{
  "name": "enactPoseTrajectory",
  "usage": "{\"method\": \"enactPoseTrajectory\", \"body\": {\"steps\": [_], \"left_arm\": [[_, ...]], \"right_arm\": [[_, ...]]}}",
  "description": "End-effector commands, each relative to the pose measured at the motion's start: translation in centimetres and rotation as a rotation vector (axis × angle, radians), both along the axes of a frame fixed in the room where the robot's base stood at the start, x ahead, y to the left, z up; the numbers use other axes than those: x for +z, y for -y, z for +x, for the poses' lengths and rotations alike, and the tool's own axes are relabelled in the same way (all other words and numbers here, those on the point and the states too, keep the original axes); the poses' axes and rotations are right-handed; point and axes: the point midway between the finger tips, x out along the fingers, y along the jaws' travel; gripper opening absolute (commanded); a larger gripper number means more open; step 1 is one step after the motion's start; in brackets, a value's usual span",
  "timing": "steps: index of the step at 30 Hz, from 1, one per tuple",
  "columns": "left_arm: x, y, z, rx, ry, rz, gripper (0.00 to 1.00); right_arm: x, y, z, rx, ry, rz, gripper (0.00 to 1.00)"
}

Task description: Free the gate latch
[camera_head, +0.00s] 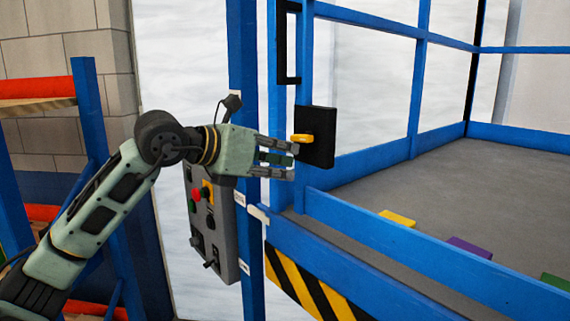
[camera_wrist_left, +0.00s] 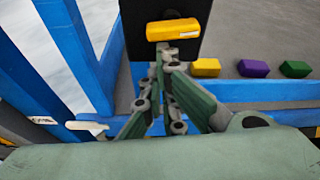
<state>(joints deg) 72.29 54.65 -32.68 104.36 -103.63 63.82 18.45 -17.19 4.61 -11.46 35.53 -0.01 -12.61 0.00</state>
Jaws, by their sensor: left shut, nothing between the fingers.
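The gate latch is a yellow handle (camera_head: 302,138) on a black plate (camera_head: 319,150), fixed to the blue gate frame. In the left wrist view the yellow handle (camera_wrist_left: 173,29) lies crosswise at the top, on the black plate (camera_wrist_left: 190,10). My left gripper (camera_head: 293,160) is just below and in front of the handle in the head view. In the left wrist view its fingers (camera_wrist_left: 165,75) are together, with nothing between them, and point up toward the handle. A small gap shows between fingertips and handle there. My right gripper is in neither view.
A grey control box (camera_head: 226,235) with a red button hangs on the blue post below my left wrist. A white lever (camera_head: 258,214) sticks out near it. Yellow (camera_head: 398,218), purple (camera_head: 469,248) and green (camera_head: 556,281) blocks lie on the grey platform (camera_head: 420,185) behind the blue rail.

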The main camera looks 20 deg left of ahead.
Motion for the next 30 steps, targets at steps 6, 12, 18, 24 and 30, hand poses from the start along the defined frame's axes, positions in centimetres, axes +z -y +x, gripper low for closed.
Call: {"method": "enactPoseTrajectory", "body": {"steps": [6, 12, 18, 24, 30], "left_arm": [[0.4, 0.0, 0.0, 0.0, -0.001, -0.002, 0.0], [1.5, 0.0, 0.0, 0.0, 0.002, -0.005, 0.0], [2.2, -0.1, 0.0, 0.002, 0.011, -0.009, 0.0], [2.4, -0.2, 0.0, 0.004, 0.015, -0.01, 0.0], [0.8, -0.6, 0.2, 0.005, 0.009, -0.007, 0.0]], "right_arm": [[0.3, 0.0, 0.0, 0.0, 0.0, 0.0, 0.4], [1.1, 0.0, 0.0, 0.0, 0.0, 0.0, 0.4], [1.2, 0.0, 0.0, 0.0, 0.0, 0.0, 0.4], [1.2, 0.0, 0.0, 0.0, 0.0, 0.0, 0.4], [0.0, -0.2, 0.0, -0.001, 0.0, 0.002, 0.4]]}}
